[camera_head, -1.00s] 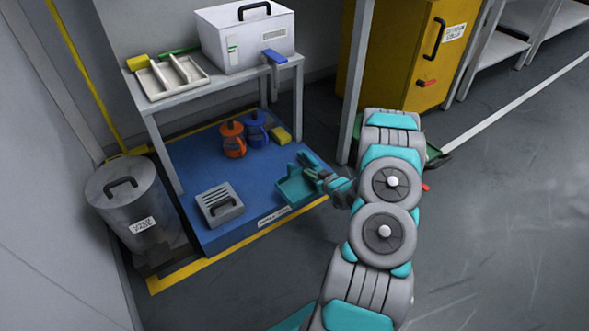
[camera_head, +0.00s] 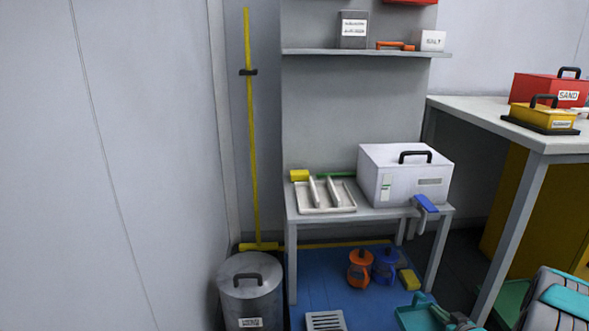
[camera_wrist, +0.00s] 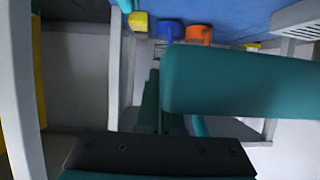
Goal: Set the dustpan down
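The teal dustpan (camera_head: 418,316) shows at the bottom edge of the head view, at the front right of the blue mat (camera_head: 325,272). Its lower part is cut off by the frame. My gripper (camera_head: 455,321) is at the dustpan's right side, where the handle would be, and is only partly in frame. In the wrist view a large teal bar (camera_wrist: 240,82) crosses from the right and covers much of the picture. I cannot tell whether the fingers are closed on the handle or whether the dustpan bears on the mat.
An orange container (camera_head: 360,270), a blue container (camera_head: 386,266) and a yellow sponge-like block (camera_head: 409,281) stand behind the dustpan. A grey grated box (camera_head: 326,321) is to its left. A bench leg (camera_head: 439,250) rises close behind. A metal bin (camera_head: 250,293) stands left of the mat.

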